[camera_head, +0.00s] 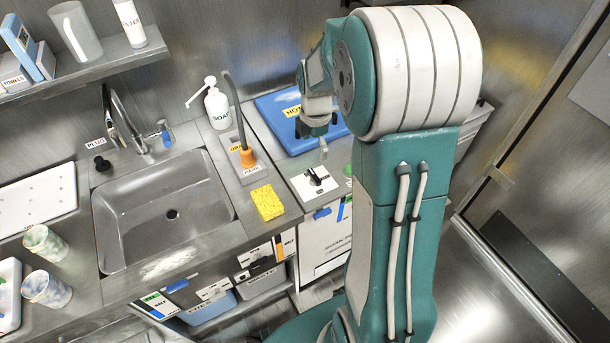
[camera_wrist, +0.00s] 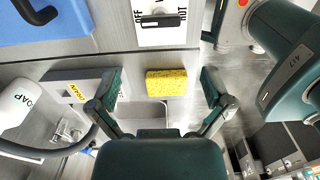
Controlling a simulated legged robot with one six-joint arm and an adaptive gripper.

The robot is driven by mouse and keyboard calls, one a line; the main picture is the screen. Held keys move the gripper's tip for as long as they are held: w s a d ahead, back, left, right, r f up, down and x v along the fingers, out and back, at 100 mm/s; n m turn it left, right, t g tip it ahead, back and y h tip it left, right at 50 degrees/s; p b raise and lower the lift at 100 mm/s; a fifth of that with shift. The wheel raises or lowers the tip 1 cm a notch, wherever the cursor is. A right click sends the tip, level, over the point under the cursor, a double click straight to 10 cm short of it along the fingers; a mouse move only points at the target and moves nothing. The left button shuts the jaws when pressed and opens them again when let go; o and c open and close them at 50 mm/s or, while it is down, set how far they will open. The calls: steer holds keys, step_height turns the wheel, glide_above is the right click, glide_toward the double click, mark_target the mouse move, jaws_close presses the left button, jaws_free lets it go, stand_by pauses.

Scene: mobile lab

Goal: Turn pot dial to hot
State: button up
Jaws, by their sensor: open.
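The pot dial, a black bar knob on a white plate, shows in the wrist view (camera_wrist: 160,20) at the top edge and in the head view (camera_head: 315,178) at the front of the counter. OFF is printed at the plate's left and HOT at its right in the wrist view; the knob's bar lies roughly crosswise, and I cannot tell which end is its pointer. The blue pot lid (camera_head: 275,122) with a yellow HOT label is behind the dial. My gripper (camera_wrist: 160,88) is open and empty, its fingers apart. In the head view (camera_head: 321,142) it hangs near the dial, not visibly touching it.
A yellow sponge (camera_head: 267,202) lies left of the dial. A drain stand with an orange-based hose (camera_head: 246,155) and a soap bottle (camera_head: 217,106) stand further left, beside the sink (camera_head: 160,215). Cups (camera_head: 46,288) stand at the far left. The floor at right is clear.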

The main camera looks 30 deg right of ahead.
mark_target(314, 175)
step_height(314, 175, down, 11)
steer(key=shift+d+r, duration=0.1)
stand_by(0.4)
steer(key=c, duration=0.9)
